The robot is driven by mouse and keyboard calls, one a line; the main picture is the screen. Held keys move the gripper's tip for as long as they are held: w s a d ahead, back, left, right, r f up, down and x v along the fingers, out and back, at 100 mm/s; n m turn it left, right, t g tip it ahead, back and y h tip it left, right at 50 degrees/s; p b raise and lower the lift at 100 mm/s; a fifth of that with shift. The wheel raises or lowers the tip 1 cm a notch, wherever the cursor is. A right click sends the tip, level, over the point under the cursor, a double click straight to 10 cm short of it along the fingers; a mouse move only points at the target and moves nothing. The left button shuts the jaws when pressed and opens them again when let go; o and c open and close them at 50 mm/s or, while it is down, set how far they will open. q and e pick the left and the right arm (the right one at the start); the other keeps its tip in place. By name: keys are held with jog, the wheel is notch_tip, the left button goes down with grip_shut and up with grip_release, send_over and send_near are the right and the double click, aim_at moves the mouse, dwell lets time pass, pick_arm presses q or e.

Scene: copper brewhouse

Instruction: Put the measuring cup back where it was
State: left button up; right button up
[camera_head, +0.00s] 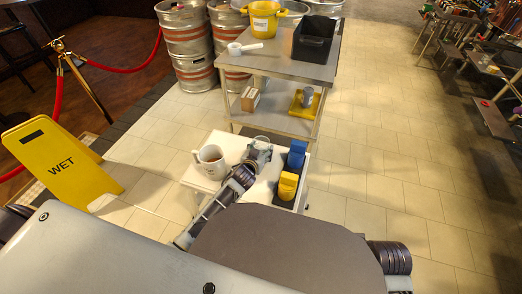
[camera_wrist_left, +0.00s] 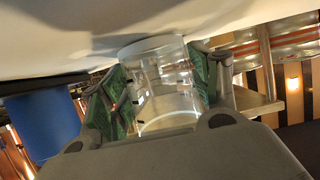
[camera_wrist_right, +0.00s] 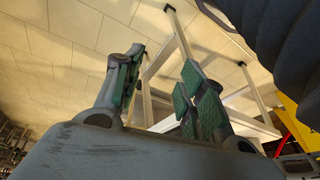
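The measuring cup, a clear cup with dark marks (camera_head: 261,149), is at the back of the small white table (camera_head: 232,143). In the left wrist view the cup (camera_wrist_left: 165,85) sits between the green pads of my left gripper (camera_wrist_left: 160,95), which appear to press on both sides. Its far end is at or very near the white tabletop; I cannot tell whether it touches. In the head view my left gripper (camera_head: 258,160) reaches over the table from the front. My right gripper (camera_wrist_right: 160,90) is empty with its fingers apart, away from the table.
A white mug (camera_head: 211,160) stands left of the cup. Blue (camera_head: 296,154) and yellow (camera_head: 287,185) items stand on a dark mat at right. Behind is a metal cart (camera_head: 283,66) with a yellow bucket (camera_head: 264,20), white scoop (camera_head: 245,47) and black bin (camera_head: 312,42). A wet-floor sign (camera_head: 60,163) stands left.

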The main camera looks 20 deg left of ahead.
pick_arm(q)
jog(key=shift+o, duration=1.1)
jog(key=shift+r, duration=0.2)
pick_arm(e)
jog(key=shift+w+a+r, duration=0.1)
jog(key=shift+r, duration=0.1)
pick_arm(q)
jog(key=shift+s+r, duration=0.15)
jog(key=shift+s, duration=0.25)
jog(key=shift+p+v, duration=0.75)
jog(key=shift+v, duration=1.05)
jog(key=shift+p+v, duration=0.75)
jog(key=shift+v, duration=3)
pick_arm(e)
jog(key=shift+g, duration=0.5)
jog(key=f, duration=0.3)
jog(key=d+f, duration=0.1)
jog(key=f, duration=0.1)
jog(key=shift+r, duration=0.15)
